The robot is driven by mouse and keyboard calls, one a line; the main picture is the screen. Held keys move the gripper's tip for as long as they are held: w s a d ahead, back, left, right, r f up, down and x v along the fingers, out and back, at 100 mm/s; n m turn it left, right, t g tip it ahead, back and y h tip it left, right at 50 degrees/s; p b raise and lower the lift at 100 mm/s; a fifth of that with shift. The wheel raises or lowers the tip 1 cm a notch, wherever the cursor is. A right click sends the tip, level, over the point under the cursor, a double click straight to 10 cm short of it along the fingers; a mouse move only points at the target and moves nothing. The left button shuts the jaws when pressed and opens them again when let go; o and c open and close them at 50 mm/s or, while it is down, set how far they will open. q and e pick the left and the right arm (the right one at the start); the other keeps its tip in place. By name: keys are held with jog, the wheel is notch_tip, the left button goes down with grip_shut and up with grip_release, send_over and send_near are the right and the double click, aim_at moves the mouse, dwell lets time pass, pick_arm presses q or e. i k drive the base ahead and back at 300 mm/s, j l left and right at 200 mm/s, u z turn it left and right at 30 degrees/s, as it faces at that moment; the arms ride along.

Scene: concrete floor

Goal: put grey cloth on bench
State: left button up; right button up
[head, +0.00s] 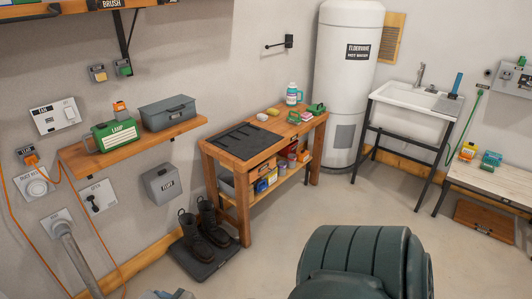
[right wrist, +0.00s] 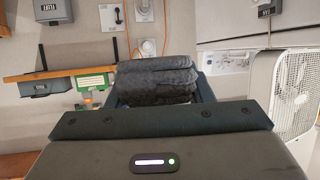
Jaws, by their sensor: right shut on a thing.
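A dark grey folded cloth (right wrist: 157,78) shows in the right wrist view, in layers. My right gripper (right wrist: 160,99) is shut on it; the dark gripper body fills the lower part of that view. In the head view, a wooden workbench (head: 215,150) stands against the wall left of the white tank. A lower bench with a pale top (head: 500,182) is at the right edge. I cannot make out the right gripper or the cloth clearly in the head view. My left gripper is not in view.
A sink (head: 412,110) stands right of the tank. A white fan (right wrist: 287,95) shows in the wrist view. Central floor is clear.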

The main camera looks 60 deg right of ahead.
aim_at(288, 129)
jog(key=l+z, duration=0.1)
jog(key=l, duration=0.3)
jog(key=i+l+z, duration=0.1)
jog(key=l, duration=0.35)
jog(key=i+l+z, duration=0.1)
jog(key=l, duration=0.3)
jog(key=i+l, duration=0.2)
jog(key=l, duration=0.2)
jog(key=i+l+z, duration=0.15)
jog(key=l, duration=0.25)
jog(key=l+z, duration=0.1)
jog(key=l, duration=0.25)
jog(key=i+l, duration=0.15)
jog(key=l, duration=0.25)
jog(key=i+l, duration=0.15)
jog(key=l, duration=0.2)
jog(key=i+l, duration=0.15)
jog(key=l, duration=0.25)
jog(key=i+l, duration=0.15)
jog(key=l, duration=0.2)
jog(key=i+l, duration=0.15)
jog(key=l, duration=0.25)
jog(key=i+l, duration=0.15)
jog(key=l, duration=0.2)
